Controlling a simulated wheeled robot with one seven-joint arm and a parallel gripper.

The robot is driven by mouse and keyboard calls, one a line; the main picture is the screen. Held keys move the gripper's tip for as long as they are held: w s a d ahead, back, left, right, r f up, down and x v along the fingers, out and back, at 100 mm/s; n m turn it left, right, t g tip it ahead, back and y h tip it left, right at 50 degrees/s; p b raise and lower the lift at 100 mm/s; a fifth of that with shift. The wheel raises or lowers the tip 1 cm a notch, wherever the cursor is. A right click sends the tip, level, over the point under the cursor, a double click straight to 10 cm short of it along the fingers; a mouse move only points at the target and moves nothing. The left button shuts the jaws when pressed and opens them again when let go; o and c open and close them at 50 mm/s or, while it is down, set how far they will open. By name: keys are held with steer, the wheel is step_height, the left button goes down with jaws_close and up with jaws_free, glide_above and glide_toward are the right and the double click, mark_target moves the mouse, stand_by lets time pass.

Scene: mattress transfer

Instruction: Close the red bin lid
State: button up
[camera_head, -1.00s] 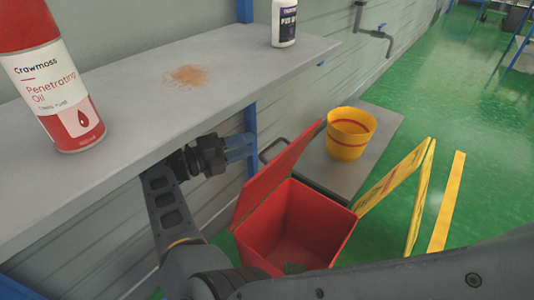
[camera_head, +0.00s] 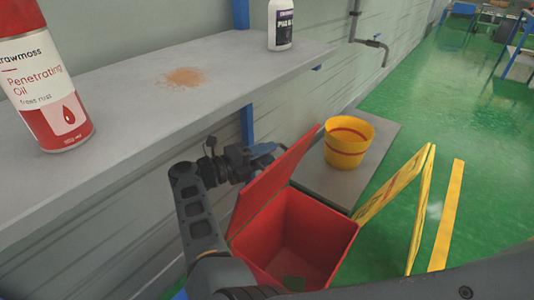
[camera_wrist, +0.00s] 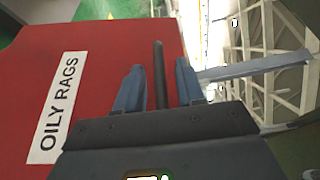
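The red bin (camera_head: 300,235) stands on the floor with its lid (camera_head: 274,180) raised and leaning up on its left side. Something dark lies in the bottom of the bin. My gripper (camera_head: 268,152) is beside the lid's outer, wall-facing side, near its upper part; whether it touches cannot be told. In the wrist view, the two blue fingers of my gripper (camera_wrist: 158,72) are apart. A dark rod shows between them, and I cannot tell what it belongs to. A red panel with an "OILY RAGS" label (camera_wrist: 55,105) fills the left of that view.
A grey shelf (camera_head: 120,125) runs along the wall, holding a red spray can (camera_head: 45,85) and a white bottle (camera_head: 281,25). A yellow bucket (camera_head: 348,142) stands on a grey platform (camera_head: 325,185) behind the bin. A yellow folding sign (camera_head: 400,195) stands right of it.

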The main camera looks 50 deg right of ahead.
steer(key=shift+s+d, duration=0.1)
steer(key=shift+d, duration=0.2)
jaws_close()
stand_by(0.5)
